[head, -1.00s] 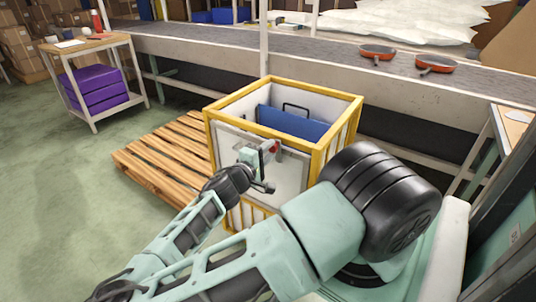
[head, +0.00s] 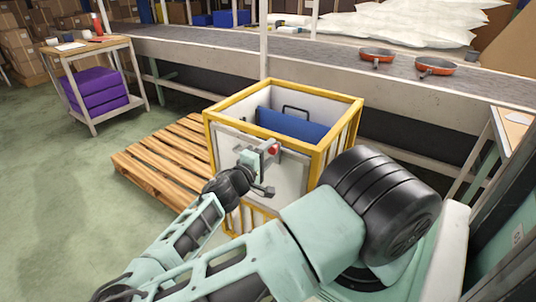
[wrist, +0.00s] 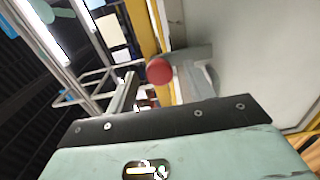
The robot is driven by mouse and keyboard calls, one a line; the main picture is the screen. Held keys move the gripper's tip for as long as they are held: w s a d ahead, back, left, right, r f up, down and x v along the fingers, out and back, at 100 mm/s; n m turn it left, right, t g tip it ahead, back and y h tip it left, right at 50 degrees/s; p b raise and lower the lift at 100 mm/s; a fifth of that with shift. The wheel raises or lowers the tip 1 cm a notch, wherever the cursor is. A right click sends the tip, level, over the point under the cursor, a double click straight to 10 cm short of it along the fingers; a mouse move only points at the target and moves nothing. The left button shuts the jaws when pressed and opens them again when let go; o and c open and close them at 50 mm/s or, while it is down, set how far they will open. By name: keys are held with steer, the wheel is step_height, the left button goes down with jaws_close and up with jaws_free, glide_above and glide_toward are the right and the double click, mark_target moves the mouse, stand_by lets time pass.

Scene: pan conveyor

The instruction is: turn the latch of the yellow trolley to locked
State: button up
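The yellow trolley (head: 209,131) stands in the middle of the head view, an open-topped box with a yellow frame and pale panels. A red latch knob (head: 274,148) shows on its near panel, just beyond my gripper (head: 266,167). In the wrist view the red knob (wrist: 159,70) appears ahead of and between the two grey fingers of my gripper (wrist: 160,88). The fingers are apart, and I see no contact with the knob. The rest of the latch is mostly hidden by my gripper, so its setting cannot be told.
A blue item (head: 290,126) is inside the trolley. A wooden pallet (head: 150,160) lies to its left. The conveyor (head: 210,47) runs behind, with two orange pans (head: 436,67) on it. A side table (head: 90,45) with purple stacked items stands at left. Green floor is open at left.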

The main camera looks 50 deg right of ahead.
steer(key=s+a+b, duration=0.1)
steer(key=a+b, duration=0.1)
steer(key=a, duration=1.5)
steer(key=shift+s+a, duration=0.15)
steer(key=shift+a, duration=0.05)
steer(key=s+a+f+g+y+p, duration=0.1)
steer(key=s+f+g+y+p, duration=0.1)
steer(key=s+f+g+y, duration=0.45)
steer(key=s+a+r+n+y+p, duration=0.1)
steer(key=s+a+r+n+y, duration=0.2)
steer(key=s+a, duration=0.5)
steer(key=a+r+n+t+y+p, duration=0.1)
steer(key=a+r+y, duration=0.2)
steer(key=r, duration=0.4)
steer(key=a+r+n+t+y+p, duration=0.1)
steer(key=a+r+t+y, duration=0.1)
steer(key=a+r, duration=0.3)
steer(key=s+a+r+n+t+y+p, duration=0.1)
steer(key=a+r+y, duration=0.3)
steer(key=r, duration=0.6)
steer(key=shift+a+n+t+p, duration=0.4)
steer(key=shift+t+p, duration=0.1)
steer(key=shift+t, duration=0.15)
